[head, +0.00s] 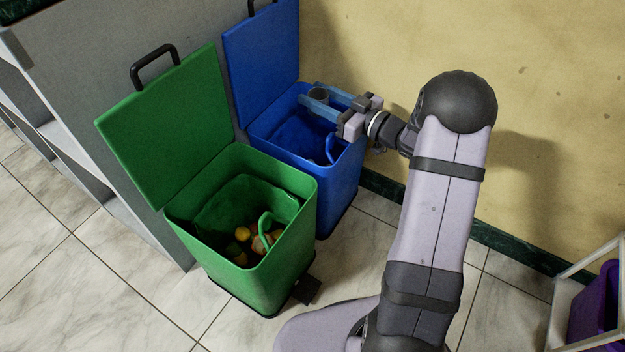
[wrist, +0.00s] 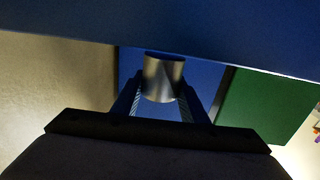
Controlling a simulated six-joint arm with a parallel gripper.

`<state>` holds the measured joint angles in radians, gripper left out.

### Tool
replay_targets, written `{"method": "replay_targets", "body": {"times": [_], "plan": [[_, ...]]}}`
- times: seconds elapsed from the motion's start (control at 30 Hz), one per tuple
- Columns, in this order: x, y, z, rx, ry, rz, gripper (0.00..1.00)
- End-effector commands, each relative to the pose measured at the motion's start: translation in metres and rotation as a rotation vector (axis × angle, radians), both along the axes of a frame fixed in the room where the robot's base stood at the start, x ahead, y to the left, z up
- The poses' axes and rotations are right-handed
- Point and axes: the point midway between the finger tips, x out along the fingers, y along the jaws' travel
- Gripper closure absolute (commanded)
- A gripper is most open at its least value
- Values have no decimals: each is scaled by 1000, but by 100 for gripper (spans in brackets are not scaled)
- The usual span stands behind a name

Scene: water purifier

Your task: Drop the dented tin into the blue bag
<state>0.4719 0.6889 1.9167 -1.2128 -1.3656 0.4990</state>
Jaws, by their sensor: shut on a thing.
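The tin (head: 319,94) is a small grey metal can, held between the fingers of my gripper (head: 322,100). It also shows in the wrist view (wrist: 163,79), shiny and cylindrical, with a finger on each side. No dent can be made out. My gripper is shut on it above the opening of the blue bin (head: 335,190), whose lid stands open. The blue bag (head: 292,136) lines the inside of that bin, below the tin. Part of the bag is hidden by the gripper and the bin's rim.
A green bin (head: 262,278) with its lid open stands in front, holding a green bag with several yellow and brown items. A grey cabinet (head: 75,75) is behind on the left. The yellow wall (head: 550,110) is close on the right. A purple container (head: 597,310) stands at the lower right.

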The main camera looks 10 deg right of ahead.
Motion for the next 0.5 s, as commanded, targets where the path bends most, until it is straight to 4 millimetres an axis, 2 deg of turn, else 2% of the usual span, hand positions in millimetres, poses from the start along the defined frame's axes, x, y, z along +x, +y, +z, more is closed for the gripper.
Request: {"method": "replay_targets", "body": {"times": [0.03, 0.13, 0.5], "plan": [[0, 0, -9, -1, -1, 0, 82], [0, 0, -14, -1, -1, 0, 82], [0, 0, -17, -1, -1, 0, 82]]}}
